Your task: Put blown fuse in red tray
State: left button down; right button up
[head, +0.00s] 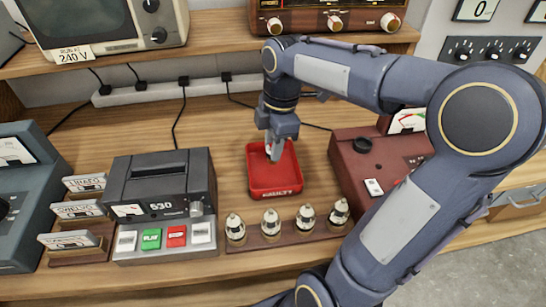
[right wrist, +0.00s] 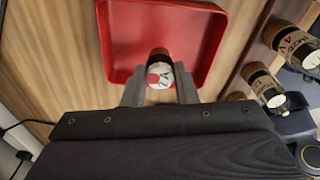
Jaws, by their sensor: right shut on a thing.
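The red tray (head: 262,190) lies on the wooden bench in the middle of the head view, with lettering on its front wall. It also shows in the right wrist view (right wrist: 217,28). My right gripper (head: 273,155) points down over the back part of the tray. In the right wrist view my right gripper (right wrist: 160,92) is shut on a fuse (right wrist: 160,75), a small cylinder with a dark band and a pale end with a red mark. The fuse shows against the tray floor. I cannot tell whether it touches the floor. My left gripper is out of view.
Several similar fuses (head: 271,223) stand in a row on a wooden strip in front of the tray. A grey unit (head: 160,190) marked 530 stands left of the tray. A dark red box (head: 365,165) stands close on the right. Cables hang behind.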

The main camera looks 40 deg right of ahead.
jog(key=shift+f, duration=2.1)
jog(key=shift+f+b, duration=0.1)
jog(key=shift+b, duration=0.25)
jog(key=o, duration=1)
jog(key=shift+r, duration=0.2)
jog(key=r, duration=0.4)
jog(key=d+r+p, duration=0.1)
jog(key=r, duration=0.3)
jog(key=r+p, duration=0.1)
jog(key=r, duration=0.2)
jog(key=shift+s+d+r, duration=0.2)
jog(key=shift+s+r, duration=0.05)
jog(key=shift+r, duration=0.15)
